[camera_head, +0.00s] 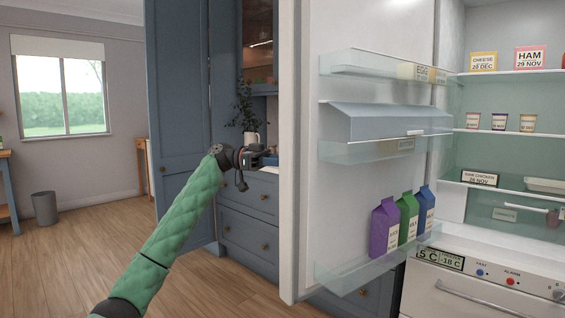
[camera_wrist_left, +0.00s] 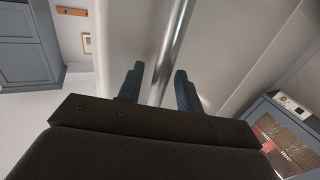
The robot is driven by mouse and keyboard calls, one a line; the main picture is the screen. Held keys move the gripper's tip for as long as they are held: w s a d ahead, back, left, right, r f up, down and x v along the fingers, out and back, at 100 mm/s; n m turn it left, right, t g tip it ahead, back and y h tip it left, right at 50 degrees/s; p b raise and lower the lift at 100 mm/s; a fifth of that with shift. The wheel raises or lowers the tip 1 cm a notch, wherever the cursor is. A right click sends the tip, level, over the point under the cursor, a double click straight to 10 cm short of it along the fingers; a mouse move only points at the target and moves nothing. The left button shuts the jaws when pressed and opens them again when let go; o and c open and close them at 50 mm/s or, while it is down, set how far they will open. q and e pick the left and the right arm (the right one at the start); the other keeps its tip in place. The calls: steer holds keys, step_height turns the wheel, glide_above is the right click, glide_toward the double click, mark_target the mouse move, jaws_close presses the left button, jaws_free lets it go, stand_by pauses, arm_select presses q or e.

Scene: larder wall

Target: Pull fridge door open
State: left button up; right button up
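The fridge door (camera_head: 350,25) stands wide open, its inner side with clear shelves facing me. My left gripper (camera_head: 262,158) is just left of the door's free edge, on the outer side. In the left wrist view the door's pale outer face (camera_wrist_left: 225,45) carries a long metal bar handle (camera_wrist_left: 172,42). The two fingers of my left gripper (camera_wrist_left: 160,88) are spread on either side of the bar, with gaps between fingers and bar. The handle cannot be made out in the head view. My right gripper is in neither view.
Purple, green and blue cartons (camera_head: 408,218) stand in the door's lowest shelf. The fridge interior (camera_head: 490,95) at right holds labelled food. Blue cabinets (camera_head: 180,110) stand behind my left arm. Wooden floor (camera_head: 95,245) is clear at left, apart from a grey bin (camera_head: 45,208).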

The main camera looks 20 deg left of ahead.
arm_select(q)
steer(key=a, duration=0.7)
steer(key=shift+s+a, duration=0.25)
steer(key=shift+a, duration=0.15)
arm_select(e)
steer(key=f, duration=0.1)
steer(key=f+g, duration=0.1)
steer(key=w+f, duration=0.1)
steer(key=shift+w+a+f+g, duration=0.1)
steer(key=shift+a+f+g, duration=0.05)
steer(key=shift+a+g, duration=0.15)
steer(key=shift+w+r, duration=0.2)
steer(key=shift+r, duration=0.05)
